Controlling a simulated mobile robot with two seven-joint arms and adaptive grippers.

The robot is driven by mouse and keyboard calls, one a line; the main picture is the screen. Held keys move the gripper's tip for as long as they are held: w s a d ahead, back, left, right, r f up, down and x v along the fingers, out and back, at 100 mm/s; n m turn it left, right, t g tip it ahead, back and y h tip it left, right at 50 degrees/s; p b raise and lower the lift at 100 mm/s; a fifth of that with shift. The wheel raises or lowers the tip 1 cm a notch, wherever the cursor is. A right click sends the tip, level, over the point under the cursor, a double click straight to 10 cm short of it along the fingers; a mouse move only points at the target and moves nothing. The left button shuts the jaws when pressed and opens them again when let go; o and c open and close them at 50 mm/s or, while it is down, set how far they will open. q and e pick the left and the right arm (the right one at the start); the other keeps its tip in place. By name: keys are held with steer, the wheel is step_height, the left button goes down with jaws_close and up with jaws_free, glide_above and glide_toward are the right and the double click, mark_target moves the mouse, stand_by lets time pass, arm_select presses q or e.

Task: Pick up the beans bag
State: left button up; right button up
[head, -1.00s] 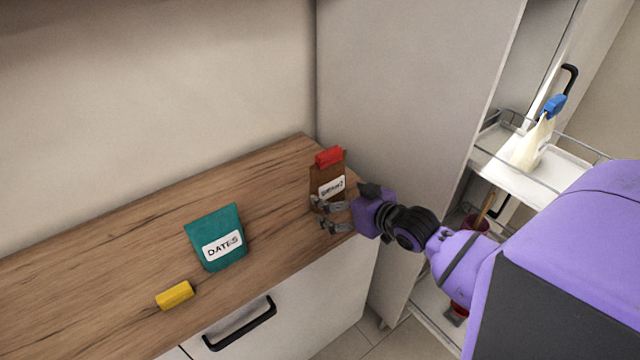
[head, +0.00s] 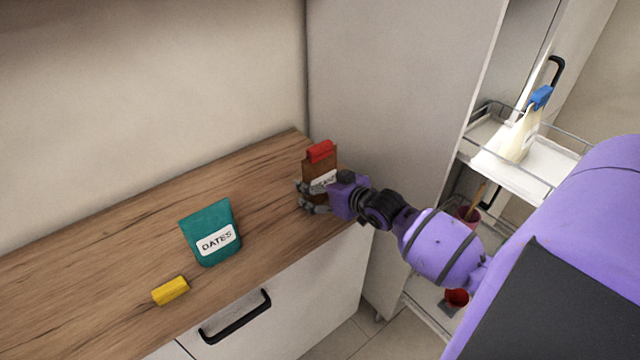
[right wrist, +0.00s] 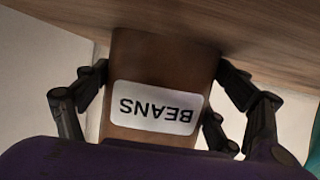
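The beans bag (head: 318,166) is brown with a red clip on top and a white label. It stands upright at the right end of the wooden counter. In the right wrist view the bag (right wrist: 160,60) appears upside down, its label reading BEANS. My right gripper (head: 306,198) is at the bag, with its fingers spread along both sides of it. In the right wrist view the fingertips (right wrist: 162,72) lie close to the bag's edges; I cannot tell whether they touch. The lower part of the bag is partly hidden by the gripper. My left gripper is not in view.
A tall cabinet side (head: 400,90) stands close to the right. A pull-out rack (head: 550,165) holds a pale bag with a blue clip (head: 541,97).

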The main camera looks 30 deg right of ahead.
steer(key=c, duration=0.5)
steer(key=shift+r, duration=0.1)
steer(key=shift+c, duration=0.9)
steer(key=shift+r, duration=0.1)
